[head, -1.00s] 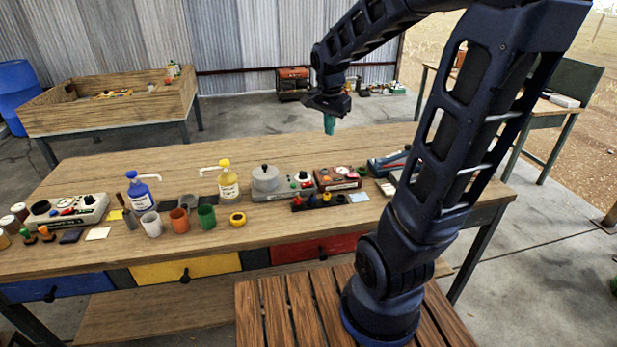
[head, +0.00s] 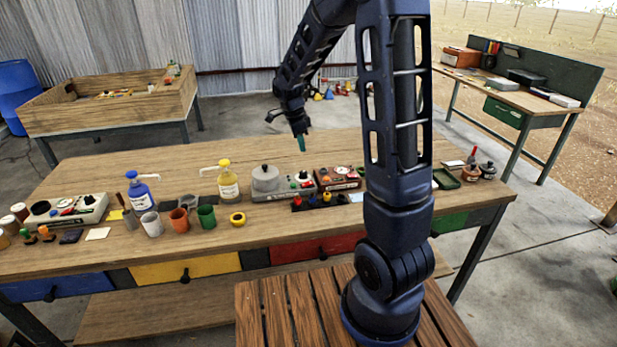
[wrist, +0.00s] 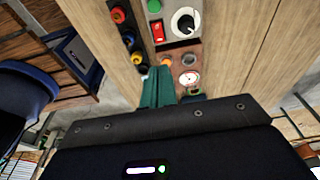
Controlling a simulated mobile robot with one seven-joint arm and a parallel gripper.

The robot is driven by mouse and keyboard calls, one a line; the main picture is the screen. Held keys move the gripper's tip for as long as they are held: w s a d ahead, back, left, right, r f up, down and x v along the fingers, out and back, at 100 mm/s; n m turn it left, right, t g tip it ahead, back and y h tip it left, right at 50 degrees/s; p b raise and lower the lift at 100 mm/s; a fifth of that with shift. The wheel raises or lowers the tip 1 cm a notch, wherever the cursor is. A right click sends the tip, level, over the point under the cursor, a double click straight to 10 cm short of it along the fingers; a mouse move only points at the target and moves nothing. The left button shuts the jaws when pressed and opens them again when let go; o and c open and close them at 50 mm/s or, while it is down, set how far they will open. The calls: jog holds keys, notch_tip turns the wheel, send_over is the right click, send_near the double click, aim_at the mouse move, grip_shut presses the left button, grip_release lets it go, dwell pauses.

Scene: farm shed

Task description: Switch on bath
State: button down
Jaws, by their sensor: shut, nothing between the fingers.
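A grey unit with a round lidded pot (head: 265,180) stands on the near bench and looks like the bath. Its control panel (head: 299,184) is on its right part. In the wrist view the panel shows a red rocker switch (wrist: 158,32), a green button (wrist: 154,6) and a black knob on a white dial (wrist: 185,22). I cannot tell which way the rocker is set. My gripper (head: 301,143) has teal fingers, shut and empty, above and behind the panel. In the wrist view the fingers (wrist: 157,80) point towards the bench, apart from the switch.
A dark red box with a gauge (head: 338,179) stands right of the grey unit. A strip of coloured knobs (head: 319,201) lies in front. Pump bottles (head: 228,182), cups (head: 206,217) and another control box (head: 68,208) are to the left. The bench's back strip is clear.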

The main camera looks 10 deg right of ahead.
aim_at(310, 182)
jog(key=shift+w+f, duration=0.1)
jog(key=shift+f, duration=0.05)
jog(key=d+f, duration=0.1)
jog(key=f, duration=0.8)
jog(key=d+f, duration=0.1)
jog(key=f, duration=0.3)
jog(key=shift+d+f, duration=0.3)
jog(key=shift+f, duration=0.05)
